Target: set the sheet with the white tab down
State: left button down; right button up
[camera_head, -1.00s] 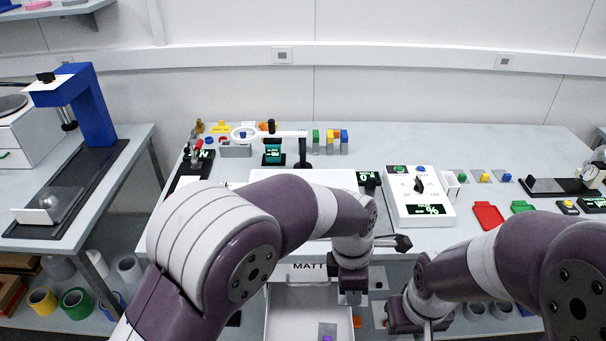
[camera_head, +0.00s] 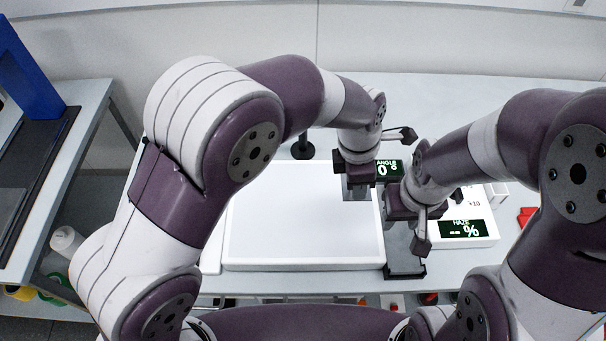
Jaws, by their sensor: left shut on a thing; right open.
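My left gripper (camera_head: 357,192) is over the right part of the white light panel (camera_head: 290,225), fingers pointing down. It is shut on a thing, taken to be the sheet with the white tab. I cannot tell whether the sheet touches the panel. My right gripper (camera_head: 421,232) is open, just right of the panel, in front of the haze meter.
The haze meter (camera_head: 482,231) stands right of the panel, partly behind my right arm. An angle display (camera_head: 388,170) sits close behind my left gripper. A dark stand (camera_head: 303,147) is behind the panel. A side bench (camera_head: 75,125) is at the left.

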pick_arm(q)
jog(key=a+f, duration=0.2)
jog(key=a, duration=0.1)
jog(key=w+a+f+p, duration=0.1)
jog(key=a+f, duration=0.1)
jog(key=a, duration=0.2)
jog(key=a+f, duration=0.2)
jog(key=a, duration=0.2)
jog(key=shift+w+f+p, duration=0.3)
jog(key=f, duration=0.3)
jog(key=shift+s+d+f+p, duration=0.1)
jog(key=shift+s+f+p, duration=0.15)
jog(key=shift+s+p, duration=0.05)
jog(key=shift+w+f, duration=0.15)
pick_arm(e)
jog(key=r, duration=0.1)
jog(key=s+r, duration=0.1)
jog(key=shift+r, duration=0.3)
pick_arm(q)
jog(key=shift+f, duration=0.15)
jog(key=c, duration=1.1)
grip_release()
pick_arm(e)
jog(key=shift+s, duration=0.15)
